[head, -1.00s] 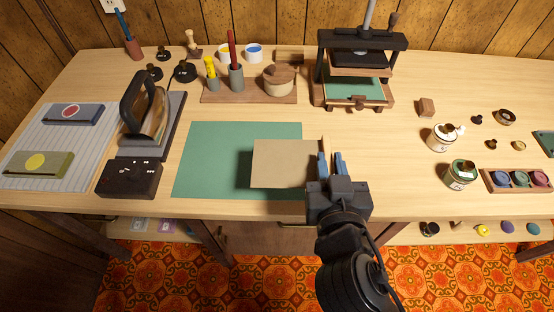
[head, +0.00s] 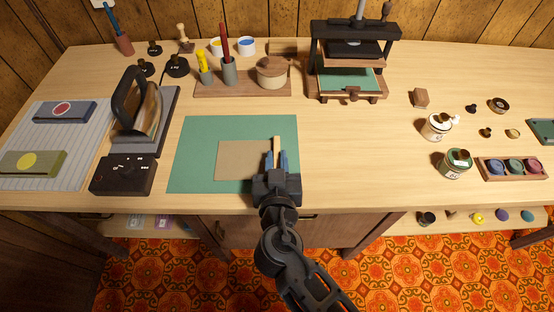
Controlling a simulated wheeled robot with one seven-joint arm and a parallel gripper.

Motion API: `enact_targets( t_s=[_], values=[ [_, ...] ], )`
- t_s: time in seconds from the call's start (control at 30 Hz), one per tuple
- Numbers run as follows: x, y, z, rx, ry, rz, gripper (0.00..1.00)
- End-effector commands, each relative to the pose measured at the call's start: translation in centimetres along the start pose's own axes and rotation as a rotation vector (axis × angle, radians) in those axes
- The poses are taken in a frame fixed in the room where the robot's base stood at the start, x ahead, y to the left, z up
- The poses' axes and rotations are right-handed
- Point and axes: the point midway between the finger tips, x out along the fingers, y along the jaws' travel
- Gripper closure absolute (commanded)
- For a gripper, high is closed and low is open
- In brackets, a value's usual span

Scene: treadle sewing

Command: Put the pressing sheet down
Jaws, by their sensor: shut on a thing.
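The pressing sheet (head: 240,160) is a flat tan rectangle with a light wooden grip strip (head: 276,146) at its right end. It is over the right part of the green mat (head: 205,140); I cannot tell whether it touches the mat. My gripper (head: 276,160) comes in from the front and its blue fingers are shut on the sheet's strip. The fingers hide part of the sheet's right edge.
An iron (head: 140,110) on its stand and a dark control box (head: 123,174) are left of the mat. A small press (head: 352,60) stands behind to the right. Ink jars (head: 455,163) are farther right. The tabletop (head: 350,150) right of the mat is clear.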

Motion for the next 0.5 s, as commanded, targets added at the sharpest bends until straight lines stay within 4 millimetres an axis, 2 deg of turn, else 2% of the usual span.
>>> enact_targets(
  t_s=[0.33, 0.37, 0.5],
  values=[
    [0.07, 0.01, 0.3, 0.0, 0.001, 0.0, 1.0],
    [0.04, 0.01, 0.17, 0.0, 0.001, 0.0, 0.77],
    [0.03, 0.02, 0.14, 0.0, 0.0, 0.0, 0.63]
  ],
)
